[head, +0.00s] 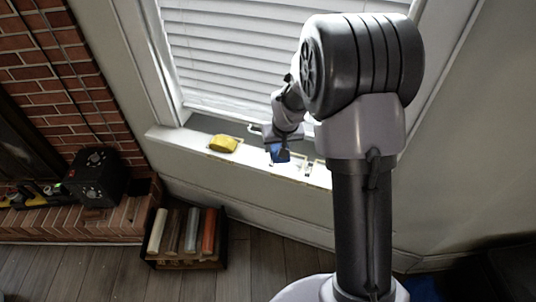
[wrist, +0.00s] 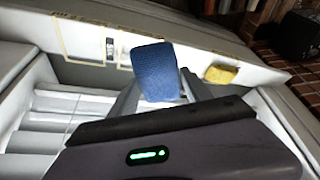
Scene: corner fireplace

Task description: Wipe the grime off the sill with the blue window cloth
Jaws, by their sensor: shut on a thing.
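The blue window cloth (wrist: 155,68) is held between the fingers of my gripper (wrist: 158,97), with its flat face toward the wrist camera. In the head view the cloth (head: 279,153) shows as a small blue patch below my gripper (head: 280,140), over the middle of the white sill (head: 188,139). I cannot tell whether the cloth touches the sill. A small dark grime mark (wrist: 110,48) lies on the sill inside a thin yellow outline, to the left of the cloth in the wrist view. Dark marks (head: 308,169) also show right of the cloth in the head view.
A yellow sponge-like block (head: 223,143) lies on the sill left of the cloth. Closed white blinds (head: 235,55) stand behind the sill. Below are a crate (head: 187,262) with several coloured rolls, a brick hearth (head: 110,226) and a black box (head: 96,177).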

